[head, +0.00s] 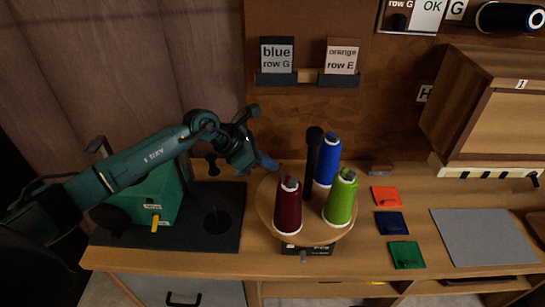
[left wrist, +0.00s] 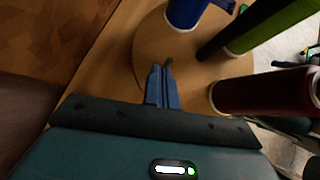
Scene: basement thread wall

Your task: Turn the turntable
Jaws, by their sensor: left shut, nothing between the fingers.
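The round wooden turntable (head: 264,203) stands on the bench and carries a dark red thread cone (head: 288,208), a blue cone (head: 328,160) and a green cone (head: 341,200) around a dark central post (head: 313,150). My left gripper (head: 270,164) is shut and empty at the turntable's back left edge. In the left wrist view its fingertips (left wrist: 164,72) are over or at the rim of the turntable (left wrist: 150,42), close to a small dark peg (left wrist: 169,62). I cannot tell whether they touch it. My right gripper is not in view.
A green machine (head: 155,195) on a dark mat stands left of the turntable. Orange (head: 386,195), dark blue (head: 391,223) and green (head: 406,255) squares and a grey mat (head: 484,237) lie to the right. A wooden cabinet (head: 500,115) is at the back right.

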